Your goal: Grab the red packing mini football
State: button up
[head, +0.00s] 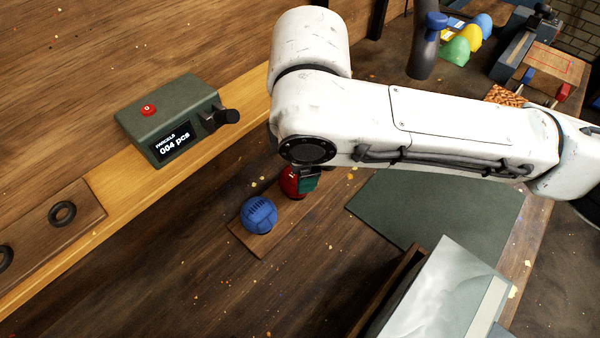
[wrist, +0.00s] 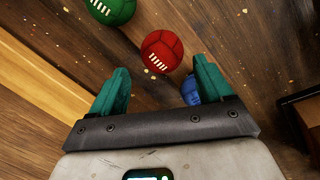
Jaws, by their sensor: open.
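The red mini football (head: 289,183) has white lacing. In the head view my arm and a teal finger hide part of it. In the wrist view the red ball (wrist: 162,50) lies just beyond the fingertips, roughly between their lines. My gripper (wrist: 161,72) is open and empty, one teal finger on each side. In the head view only a bit of my gripper (head: 308,181) shows, by the red ball. A blue ball (head: 259,215) sits in front of it on a small wooden board; the right finger partly covers the blue ball (wrist: 190,90) in the wrist view.
A green ball (wrist: 110,9) lies at the wrist view's top left. A green counter box (head: 170,118) stands on the ledge at left. A dark green mat (head: 430,212) and a grey-topped box (head: 435,295) are at right. The wooden table is clear in front.

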aim_at(294, 181)
jog(key=f, duration=0.3)
jog(key=shift+w+a, duration=0.1)
jog(key=shift+w, duration=0.15)
jog(key=shift+w+a+f, duration=0.1)
jog(key=shift+a+f, duration=0.05)
jog(key=shift+f, duration=0.7)
jog(key=shift+w+a+f, duration=0.1)
jog(key=shift+a+f, duration=0.1)
jog(key=shift+f, duration=0.6)
jog(key=shift+w+a+f, duration=0.1)
jog(key=shift+a+f, duration=0.05)
jog(key=shift+f, duration=0.7)
jog(key=shift+c, duration=0.2)
jog(key=c, duration=0.7)
